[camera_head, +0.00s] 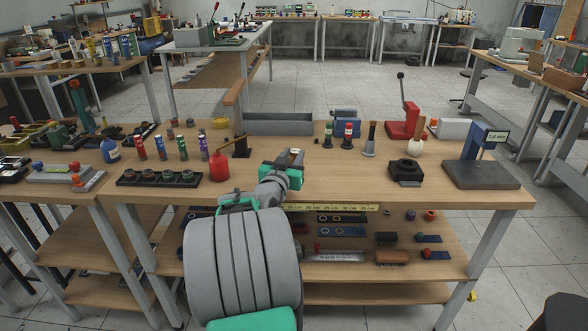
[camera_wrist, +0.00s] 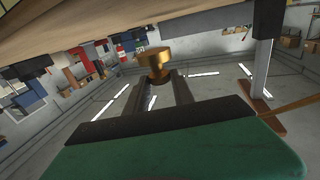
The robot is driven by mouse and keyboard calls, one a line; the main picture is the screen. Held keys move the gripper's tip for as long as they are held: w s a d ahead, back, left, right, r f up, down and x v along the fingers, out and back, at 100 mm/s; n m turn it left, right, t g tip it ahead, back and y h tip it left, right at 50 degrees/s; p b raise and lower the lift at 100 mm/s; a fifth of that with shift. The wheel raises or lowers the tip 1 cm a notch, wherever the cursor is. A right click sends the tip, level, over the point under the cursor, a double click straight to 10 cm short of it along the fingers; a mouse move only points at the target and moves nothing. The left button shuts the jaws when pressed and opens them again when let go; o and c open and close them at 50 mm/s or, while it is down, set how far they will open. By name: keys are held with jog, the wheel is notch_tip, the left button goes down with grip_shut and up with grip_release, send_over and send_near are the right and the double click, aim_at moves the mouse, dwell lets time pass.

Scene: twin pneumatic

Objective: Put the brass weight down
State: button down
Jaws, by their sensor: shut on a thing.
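The brass weight (camera_wrist: 153,60) shows in the wrist view as a golden, round piece with a wide end and a narrower part. My gripper (camera_wrist: 160,84) is shut on it, with the two dark fingers on either side of its lower part. In the head view my gripper (camera_head: 294,156) is over the front middle of the wooden workbench (camera_head: 330,178). The weight is too small and covered there to make out clearly. I cannot tell its height above the bench top.
A red oil can (camera_head: 219,166) and a dark tray of round parts (camera_head: 160,178) stand left. Behind are a grey bin (camera_head: 278,124) and several small bottles. A black block (camera_head: 405,170) and a gauge stand (camera_head: 478,172) stand right. Bare wood lies right of my gripper.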

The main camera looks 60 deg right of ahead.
jog(key=shift+d+f, duration=0.2)
jog(key=shift+f, duration=0.75)
jog(key=shift+d+f, duration=0.15)
jog(key=shift+f, duration=0.8)
jog(key=shift+b, duration=0.35)
jog(key=shift+f, duration=0.2)
jog(key=c, duration=1.1)
grip_release()
